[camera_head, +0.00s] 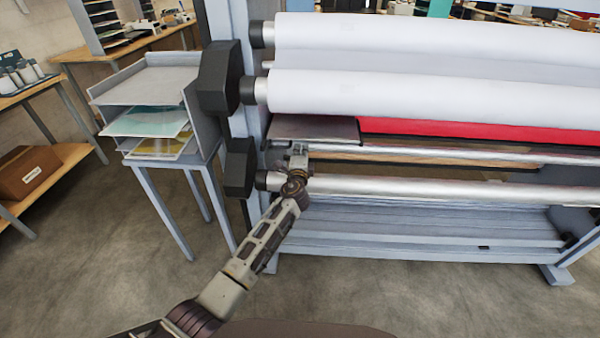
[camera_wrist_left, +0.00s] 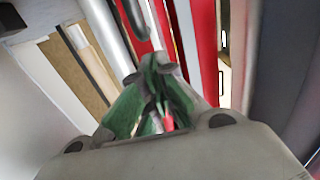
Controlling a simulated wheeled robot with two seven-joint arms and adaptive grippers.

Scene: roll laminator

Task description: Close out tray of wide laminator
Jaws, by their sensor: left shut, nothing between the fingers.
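The wide laminator (camera_head: 420,205) fills the right of the head view, with thick white rolls (camera_head: 430,95) above bright metal rollers (camera_head: 430,187). A dark grey flat panel (camera_head: 320,128) juts out at its left end, beside a long red strip (camera_head: 450,131). I cannot tell for certain which part is the out tray. My left gripper (camera_head: 298,150) is at the laminator's left end, just below the dark panel's front edge; contact is unclear. It is shut and empty. In the left wrist view its green fingers (camera_wrist_left: 152,95) point toward red and silvery bars. My right gripper is out of view.
A grey side stand (camera_head: 150,85) with stacked sheets is left of the laminator. Black end housings (camera_head: 218,78) stick out near my left arm. A wooden shelf with a cardboard box (camera_head: 28,172) is at far left. The floor in front is clear.

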